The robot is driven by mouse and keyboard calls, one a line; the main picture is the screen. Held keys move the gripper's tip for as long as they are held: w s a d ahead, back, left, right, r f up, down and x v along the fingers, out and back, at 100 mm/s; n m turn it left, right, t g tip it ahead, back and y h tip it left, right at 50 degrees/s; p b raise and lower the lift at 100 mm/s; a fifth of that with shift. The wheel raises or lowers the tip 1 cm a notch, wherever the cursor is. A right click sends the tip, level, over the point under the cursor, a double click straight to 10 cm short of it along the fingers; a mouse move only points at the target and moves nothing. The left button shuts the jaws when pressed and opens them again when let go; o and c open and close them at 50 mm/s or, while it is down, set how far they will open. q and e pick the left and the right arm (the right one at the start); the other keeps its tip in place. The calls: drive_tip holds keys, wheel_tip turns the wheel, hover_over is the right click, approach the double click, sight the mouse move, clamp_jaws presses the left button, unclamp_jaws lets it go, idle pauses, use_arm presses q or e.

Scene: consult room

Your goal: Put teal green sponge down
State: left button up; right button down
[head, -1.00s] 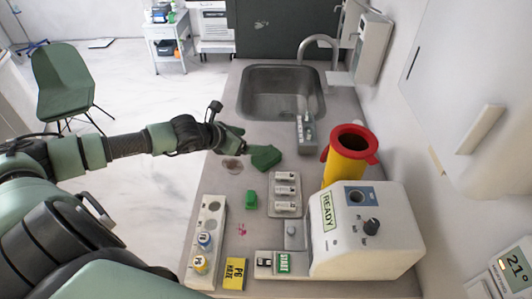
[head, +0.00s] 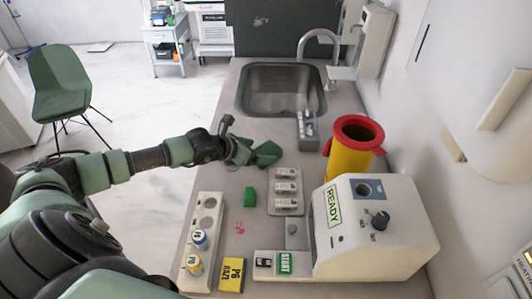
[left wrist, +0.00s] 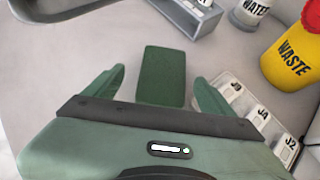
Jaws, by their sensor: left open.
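The teal green sponge (head: 267,153) is a dark green block on the grey counter, in front of the sink. In the left wrist view the sponge (left wrist: 162,75) shows flat and whole, between and beyond my fingertips. My left gripper (head: 250,151) comes in from the left, low over the counter beside the sponge. In the left wrist view my left gripper (left wrist: 160,80) is open, with a gap on each side of the sponge. My right gripper is not in view.
A yellow waste bin (head: 347,164) and a white machine (head: 330,262) stand to the right. The sink (head: 282,90) lies behind.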

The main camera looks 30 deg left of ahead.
sight(265, 151)
use_arm(q)
drive_tip(key=x, duration=0.1)
drive_tip(key=p+x, duration=0.1)
drive_tip(key=x, duration=0.1)
drive_tip(key=shift+w+d, duration=0.3)
drive_tip(key=shift+d, duration=0.05)
drive_tip(key=shift+w+f, duration=0.15)
drive_tip(key=shift+f, duration=0.05)
drive_tip(key=c, duration=1.6)
drive_tip(key=shift+o, duration=0.2)
wheel_tip(265, 151, up, 20)
drive_tip(key=b, duration=0.5)
